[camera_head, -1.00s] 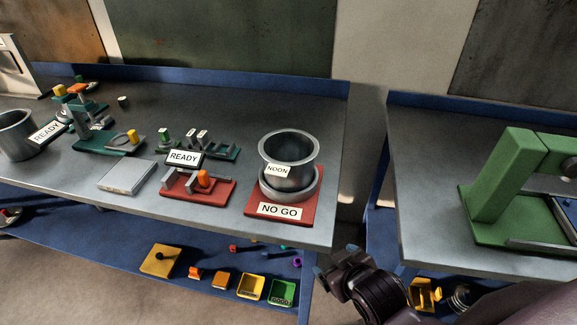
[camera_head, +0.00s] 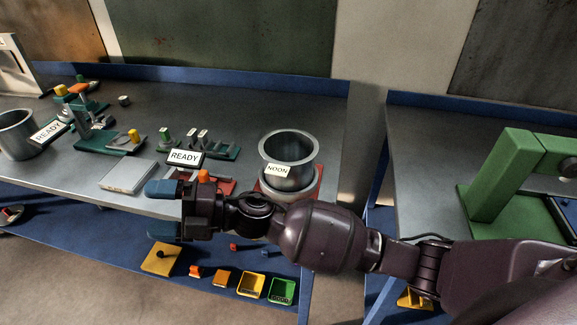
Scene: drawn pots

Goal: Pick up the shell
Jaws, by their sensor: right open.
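A grey metal shell (camera_head: 289,150), a flanged round cup with a "NOON" label, sits upright in a ring-shaped seat on a red plate (camera_head: 318,180) on the left bench. A second metal cup (camera_head: 17,140) stands at the bench's far left edge; I cannot tell which cup the task means. My right gripper (camera_head: 164,210) is open and empty, pointing left, in front of the bench's front edge. It is left of and nearer than the labelled shell. My right arm hides the red plate's front and its sign. My left gripper is not in view.
A flat grey block (camera_head: 128,176) and a "READY" sign (camera_head: 184,158) over a red fixture stand near the bench front. Green fixtures (camera_head: 110,138) stand behind. The lower blue shelf holds yellow and green bins (camera_head: 281,290). A green press (camera_head: 500,175) stands on the right bench.

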